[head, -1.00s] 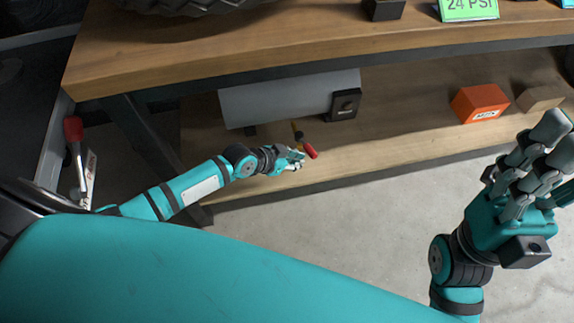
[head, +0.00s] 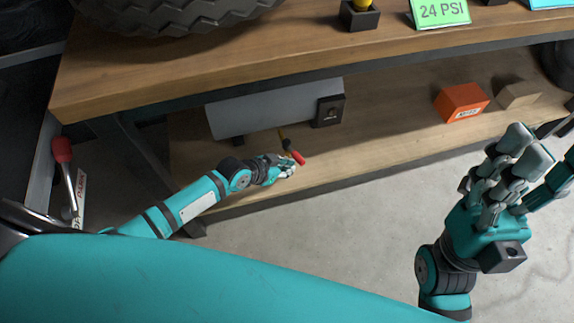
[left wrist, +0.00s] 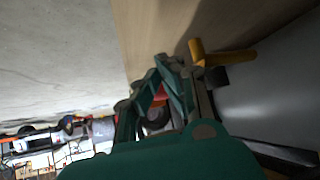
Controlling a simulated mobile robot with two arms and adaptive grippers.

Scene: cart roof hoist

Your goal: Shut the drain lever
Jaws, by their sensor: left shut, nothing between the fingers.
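The drain lever has a red grip (head: 298,158) and a yellow stem, and hangs below the grey tank (head: 265,105) on the lower shelf. My left gripper (head: 285,169) is shut, just below and left of the red grip; contact cannot be told. In the left wrist view, a yellow pipe piece (left wrist: 220,56) stands out from the tank (left wrist: 275,100), beyond the shut fingers (left wrist: 165,85). A bit of red shows behind the fingers there. My right gripper (head: 525,165) is open and empty in front of the shelf, fingers up.
The lower shelf (head: 380,128) also bears an orange box (head: 462,102), a tan block (head: 518,95) and a black box (head: 330,110) at the tank's end. The bench top (head: 300,45) overhangs it. A red-handled lever (head: 62,150) stands at far left. Floor in front is clear.

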